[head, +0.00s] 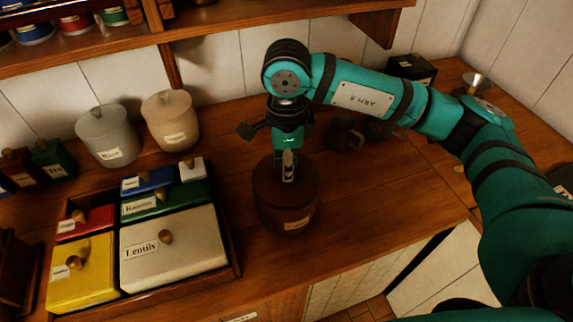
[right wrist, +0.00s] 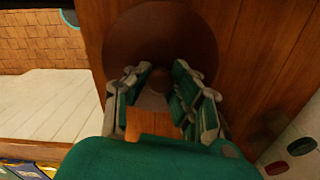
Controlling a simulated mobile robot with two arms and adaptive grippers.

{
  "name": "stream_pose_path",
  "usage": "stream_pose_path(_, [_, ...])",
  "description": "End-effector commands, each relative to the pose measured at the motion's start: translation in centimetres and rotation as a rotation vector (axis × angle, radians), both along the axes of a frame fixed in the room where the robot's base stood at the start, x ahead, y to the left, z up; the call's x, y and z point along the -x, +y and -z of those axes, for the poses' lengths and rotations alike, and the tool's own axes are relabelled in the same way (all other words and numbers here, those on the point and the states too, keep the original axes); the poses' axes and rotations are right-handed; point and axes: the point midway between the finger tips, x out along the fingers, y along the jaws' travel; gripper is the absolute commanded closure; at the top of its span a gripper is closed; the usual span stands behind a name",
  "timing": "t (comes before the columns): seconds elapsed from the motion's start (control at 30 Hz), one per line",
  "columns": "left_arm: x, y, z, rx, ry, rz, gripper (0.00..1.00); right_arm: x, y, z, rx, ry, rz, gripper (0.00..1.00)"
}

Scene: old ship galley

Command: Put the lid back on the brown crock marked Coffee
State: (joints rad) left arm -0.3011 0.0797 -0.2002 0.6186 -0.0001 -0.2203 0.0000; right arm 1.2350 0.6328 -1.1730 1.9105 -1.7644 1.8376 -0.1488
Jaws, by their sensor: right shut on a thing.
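The brown crock (head: 287,215) stands on the wooden counter, its small label facing the front; the label's word is too blurred to read. Its round brown lid (head: 267,185) is at the crock's mouth, level and lined up with it. I cannot tell whether it is fully seated or slightly above the rim. My right gripper (head: 288,172) points straight down over the lid's middle and is shut on its knob. In the right wrist view the lid (right wrist: 160,35) is a dark disc, with its knob (right wrist: 160,79) between the fingers. My left gripper is not in view.
A wooden tray (head: 238,262) of coloured lidded boxes, one marked Lentils (head: 175,250), stands left of the crock. A grey Rice crock (head: 108,137) and a beige crock (head: 172,122) stand behind. Dark objects (head: 345,133) lie behind my right arm. The counter right of the crock is clear.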

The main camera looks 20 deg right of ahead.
Motion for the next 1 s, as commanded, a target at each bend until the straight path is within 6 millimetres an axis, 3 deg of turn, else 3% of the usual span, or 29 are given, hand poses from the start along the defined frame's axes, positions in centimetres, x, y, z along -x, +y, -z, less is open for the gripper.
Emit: stream_pose_path(1.0, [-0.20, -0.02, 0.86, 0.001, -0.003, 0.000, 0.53, 0.04, 0.03, -0.01, -0.001, 0.000, -0.001, 1.00])
